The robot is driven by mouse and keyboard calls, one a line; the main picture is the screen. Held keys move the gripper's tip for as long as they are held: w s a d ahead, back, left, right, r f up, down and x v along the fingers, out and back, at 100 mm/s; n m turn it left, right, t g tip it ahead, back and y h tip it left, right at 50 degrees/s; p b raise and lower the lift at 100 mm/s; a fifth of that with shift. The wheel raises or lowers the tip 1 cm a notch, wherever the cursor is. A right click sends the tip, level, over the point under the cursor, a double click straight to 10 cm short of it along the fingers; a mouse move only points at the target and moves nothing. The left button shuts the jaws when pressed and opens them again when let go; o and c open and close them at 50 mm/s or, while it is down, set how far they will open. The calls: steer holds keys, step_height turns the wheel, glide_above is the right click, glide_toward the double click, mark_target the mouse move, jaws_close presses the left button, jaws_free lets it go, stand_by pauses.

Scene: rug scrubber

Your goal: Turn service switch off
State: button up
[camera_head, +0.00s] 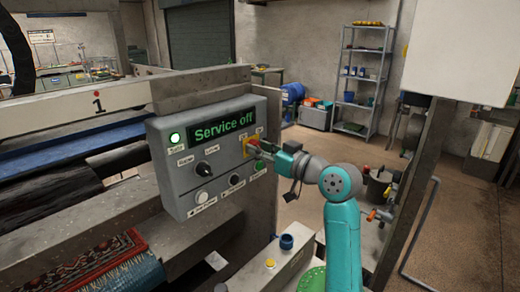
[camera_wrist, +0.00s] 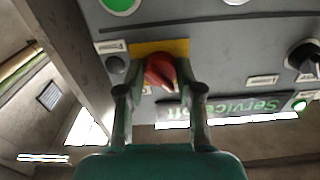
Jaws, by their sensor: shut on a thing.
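The service switch is a red rotary knob (camera_wrist: 162,72) on a yellow plate (camera_wrist: 148,47), at the right side of the grey control panel (camera_head: 181,158). My gripper (camera_wrist: 162,90) is shut on the red knob, with one finger on each side of it in the wrist view. In the head view my gripper (camera_head: 262,152) reaches the panel from the right and covers most of the knob; part of the yellow plate (camera_head: 247,147) shows. The panel display (camera_head: 222,127) reads "Service off" in green letters. A green lamp (camera_head: 175,137) is lit at the panel's upper left.
A black knob (camera_head: 203,169) and several buttons sit on the panel near my gripper. A rolled red and blue rug (camera_head: 120,262) lies at the lower left. A metal post (camera_head: 420,165) stands right of my arm. Shelves (camera_head: 366,80) stand farther back.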

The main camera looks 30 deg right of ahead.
steer(key=shift+f+n, duration=0.1)
steer(key=shift+n, duration=0.3)
steer(key=o, duration=1.2)
steer(key=shift+c, duration=0.2)
steer(key=v, duration=1.2)
